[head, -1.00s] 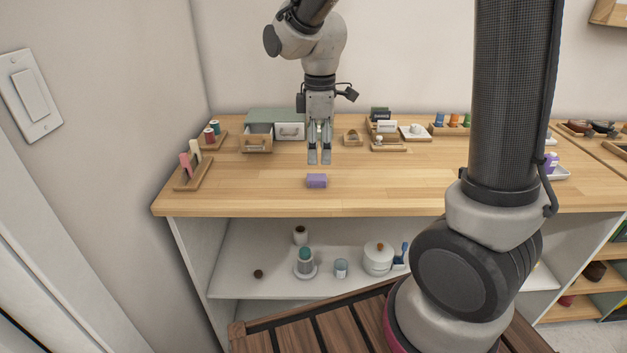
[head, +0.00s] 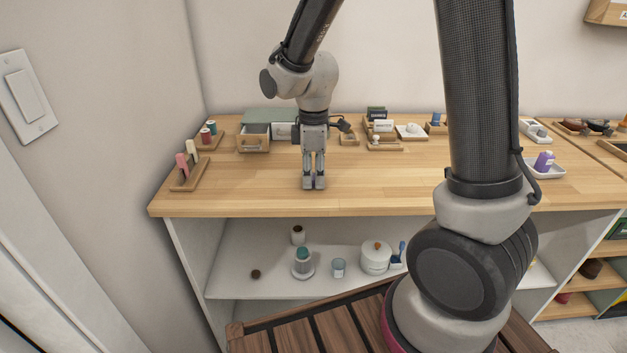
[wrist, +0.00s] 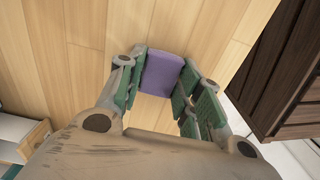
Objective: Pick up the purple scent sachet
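The purple scent sachet (wrist: 161,73) is a small block on the wooden counter, seen in the wrist view between my gripper's two fingers. In the head view my fingers hide nearly all of it. My gripper (head: 314,186) points straight down, with its fingertips low at the counter. In the wrist view my gripper (wrist: 163,80) is open, with a green-padded finger on each side of the sachet. The pads are very close to its sides; whether they touch it cannot be told.
The wooden counter (head: 400,190) is clear around the gripper. A tray (head: 190,174) with pink and cream items stands at the left. A drawer box (head: 254,143) and small trays line the back. A white dish (head: 545,171) with a purple item is at the right.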

